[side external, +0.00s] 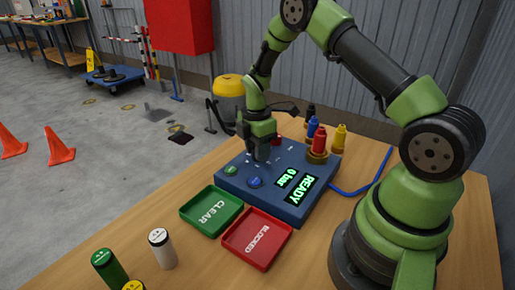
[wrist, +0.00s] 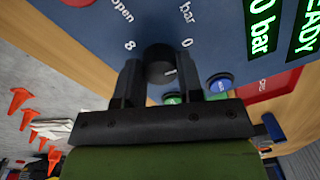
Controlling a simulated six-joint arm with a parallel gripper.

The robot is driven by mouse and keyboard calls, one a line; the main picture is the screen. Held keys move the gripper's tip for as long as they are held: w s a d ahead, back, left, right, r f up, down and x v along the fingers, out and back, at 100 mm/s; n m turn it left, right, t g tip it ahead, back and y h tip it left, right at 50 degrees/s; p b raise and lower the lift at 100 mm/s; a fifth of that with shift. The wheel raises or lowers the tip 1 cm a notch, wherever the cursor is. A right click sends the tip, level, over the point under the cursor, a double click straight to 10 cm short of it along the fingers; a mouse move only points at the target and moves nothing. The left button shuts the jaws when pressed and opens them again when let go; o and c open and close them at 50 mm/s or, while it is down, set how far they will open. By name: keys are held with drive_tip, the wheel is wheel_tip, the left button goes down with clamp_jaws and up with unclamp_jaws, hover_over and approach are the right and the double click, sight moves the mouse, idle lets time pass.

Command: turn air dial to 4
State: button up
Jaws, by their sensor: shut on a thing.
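The air dial is a dark round knob (wrist: 160,57) on the blue panel (wrist: 95,45) in the wrist view. A pale mark on it lies toward its lower right; the labels 8 and 0 are printed on either side above it. My gripper (wrist: 161,72) has one finger on each side of the knob and is shut on it. In the side external view my gripper (side external: 262,150) points down onto the panel (side external: 290,205) and hides the dial. The display (side external: 290,178) reads 0 bar, and the one beside it (side external: 301,190) reads READY.
A blue button (side external: 255,182) and a green button (side external: 231,169) lie close to my gripper. Small canisters (side external: 162,249) stand front left.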

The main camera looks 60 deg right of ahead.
drive_tip(key=m, duration=0.5)
drive_tip(key=shift+m, duration=0.3)
drive_tip(key=m, duration=0.5)
drive_tip(key=shift+r, duration=0.1)
drive_tip(key=m, duration=0.5)
drive_tip(key=shift+d+m+t, duration=0.1)
drive_tip(key=shift+m+t, duration=0.3)
drive_tip(key=m, duration=0.5)
drive_tip(key=shift+m, duration=0.3)
drive_tip(key=o, duration=0.9)
drive_tip(key=r, duration=1)
drive_tip(key=shift+s+d, duration=0.2)
drive_tip(key=shift+s, duration=0.05)
